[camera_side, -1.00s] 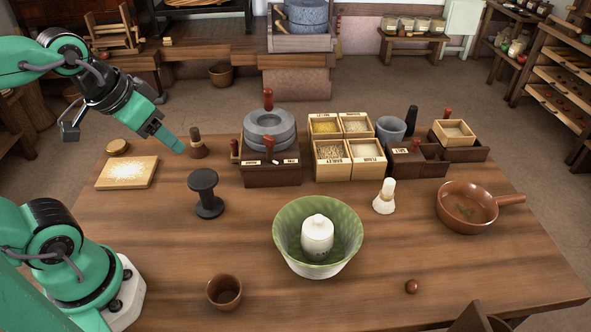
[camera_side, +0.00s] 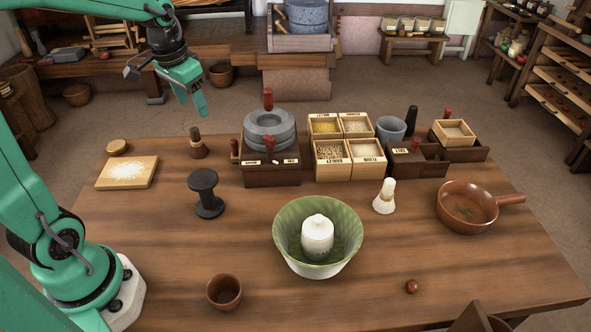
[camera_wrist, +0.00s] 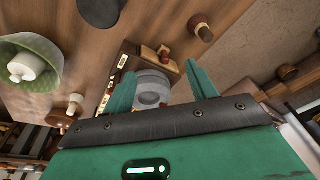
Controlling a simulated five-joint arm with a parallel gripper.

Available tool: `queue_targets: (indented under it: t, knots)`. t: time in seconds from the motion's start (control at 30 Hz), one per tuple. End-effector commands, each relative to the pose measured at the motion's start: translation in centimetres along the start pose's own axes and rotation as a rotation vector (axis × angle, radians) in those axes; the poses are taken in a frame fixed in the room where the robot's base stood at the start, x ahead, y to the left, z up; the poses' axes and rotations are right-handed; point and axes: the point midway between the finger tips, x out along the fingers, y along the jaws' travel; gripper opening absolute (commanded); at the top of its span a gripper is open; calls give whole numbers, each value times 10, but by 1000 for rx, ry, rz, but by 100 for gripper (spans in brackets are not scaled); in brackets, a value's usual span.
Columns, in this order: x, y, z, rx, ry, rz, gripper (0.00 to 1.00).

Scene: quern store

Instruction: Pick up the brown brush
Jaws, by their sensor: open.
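The brown brush (camera_side: 197,143) appears to be the small upright brown piece with a narrower handle, standing near the table's back edge, left of the stone quern. It seems to show in the wrist view (camera_wrist: 202,29) too, at the upper right beyond my fingers. My gripper (camera_side: 192,103) is open and empty, high above and behind the table's back edge, apart from the brush. In the wrist view my two green fingers (camera_wrist: 162,85) are spread, with the quern (camera_wrist: 150,90) seen between them.
The quern (camera_side: 269,131) on its dark box stands right of the brush. A board with flour (camera_side: 127,172) and a black spool (camera_side: 206,193) stand left and in front. A green bowl (camera_side: 342,222) holds a white jar (camera_side: 317,233).

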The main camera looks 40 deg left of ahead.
Motion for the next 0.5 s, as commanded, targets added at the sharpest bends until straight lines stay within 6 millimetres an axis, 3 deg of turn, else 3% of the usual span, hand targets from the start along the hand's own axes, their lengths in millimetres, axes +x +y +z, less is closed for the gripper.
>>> queue_targets:
  t: [0.2, 0.5]
  knots:
    - [37, -38, -19, -6, -74, 11, 57]
    - [92, -88, -31, -11, -160, 38, 57]
